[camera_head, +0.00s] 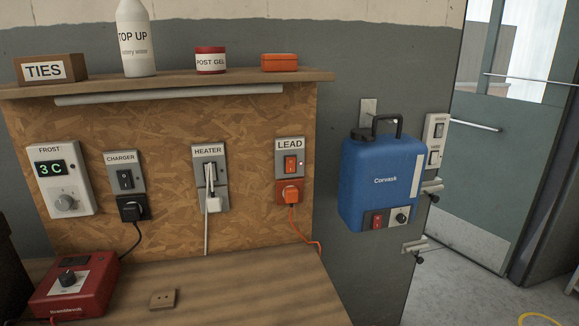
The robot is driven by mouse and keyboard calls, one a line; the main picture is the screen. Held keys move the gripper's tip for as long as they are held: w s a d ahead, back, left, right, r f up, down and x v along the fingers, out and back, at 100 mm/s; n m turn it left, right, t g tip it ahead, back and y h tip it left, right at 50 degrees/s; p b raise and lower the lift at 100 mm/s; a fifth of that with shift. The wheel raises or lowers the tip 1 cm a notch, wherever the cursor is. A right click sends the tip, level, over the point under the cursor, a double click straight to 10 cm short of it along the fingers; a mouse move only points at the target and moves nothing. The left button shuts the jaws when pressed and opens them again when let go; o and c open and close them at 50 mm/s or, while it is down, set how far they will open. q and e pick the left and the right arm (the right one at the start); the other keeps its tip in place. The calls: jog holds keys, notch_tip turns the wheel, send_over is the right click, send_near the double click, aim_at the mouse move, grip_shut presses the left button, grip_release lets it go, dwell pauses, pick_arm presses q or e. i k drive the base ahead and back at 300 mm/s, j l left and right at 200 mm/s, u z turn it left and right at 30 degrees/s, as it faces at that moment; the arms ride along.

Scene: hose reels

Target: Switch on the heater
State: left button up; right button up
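The grey wall plate labelled HEATER (221,168) is mounted on the chipboard panel. A narrow white and dark part (210,175), which looks like its switch, runs down the plate's middle; its position is too small to tell. A white plug (213,203) sits at the lower part of the plate, and a white cord (206,238) hangs from it to the bench. Neither of my grippers is in view.
Beside it are the CHARGER switch (125,179) with a black plug, and the orange LEAD switch (290,165). A FROST thermostat (81,187) reads 3 C. A red box (74,291) stands on the bench (220,290). A blue container (382,185) hangs at right. A shelf (180,85) overhangs.

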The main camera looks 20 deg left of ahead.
aim_at(214, 165)
jog(key=k+j, duration=0.1)
jog(key=j, duration=0.3)
jog(key=k+j, duration=0.1)
jog(key=j, duration=0.3)
jog(key=k+j+z, duration=0.1)
jog(key=j, duration=0.25)
